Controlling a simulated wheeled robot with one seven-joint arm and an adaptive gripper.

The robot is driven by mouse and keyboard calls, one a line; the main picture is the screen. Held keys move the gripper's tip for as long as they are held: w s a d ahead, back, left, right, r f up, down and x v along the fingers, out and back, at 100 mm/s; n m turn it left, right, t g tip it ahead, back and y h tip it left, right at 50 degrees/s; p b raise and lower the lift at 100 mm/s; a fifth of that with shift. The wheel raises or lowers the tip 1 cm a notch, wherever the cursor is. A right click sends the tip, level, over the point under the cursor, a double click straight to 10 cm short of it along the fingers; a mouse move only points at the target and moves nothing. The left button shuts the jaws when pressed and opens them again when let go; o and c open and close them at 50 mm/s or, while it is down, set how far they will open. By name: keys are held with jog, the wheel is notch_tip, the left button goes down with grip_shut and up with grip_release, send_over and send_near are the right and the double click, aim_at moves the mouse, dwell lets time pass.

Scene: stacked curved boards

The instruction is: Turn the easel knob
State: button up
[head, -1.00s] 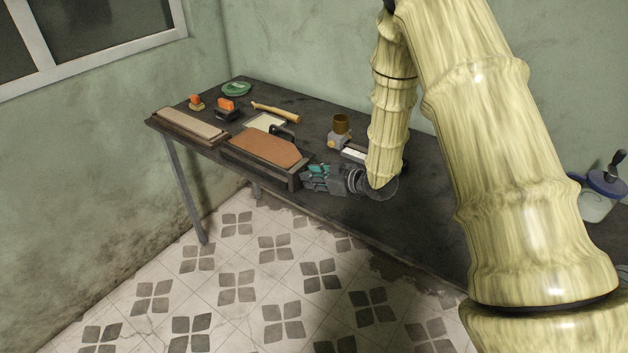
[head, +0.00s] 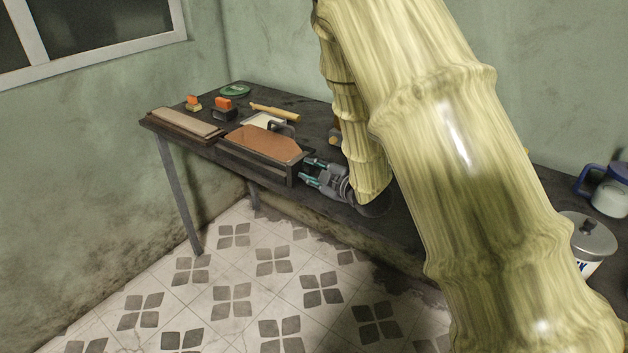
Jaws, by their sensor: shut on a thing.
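The easel (head: 264,146) is a dark box with a sloped brown board, standing on the dark table left of my gripper. My gripper (head: 308,172), grey with teal fingers, reaches in from the right and points at the easel's right end wall. Its fingers, one above the other, are shut on the easel knob at that wall. The knob itself is too small and too covered by the fingers to make out.
The dark table (head: 390,235) also bears a stack of curved boards (head: 183,122), two orange-topped blocks (head: 223,104), a wooden-handled tool (head: 273,112) and a green dish (head: 236,90). At the right stand a lidded pot (head: 588,240) and a mug (head: 609,190). My arm covers much of the table's middle.

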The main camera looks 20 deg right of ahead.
jog(key=shift+n+t+b, duration=0.3)
jog(key=shift+n+b, duration=0.1)
jog(key=shift+b, duration=0.05)
jog(key=o, duration=1)
jog(key=shift+r+p, duration=0.1)
jog(key=shift+p, duration=0.25)
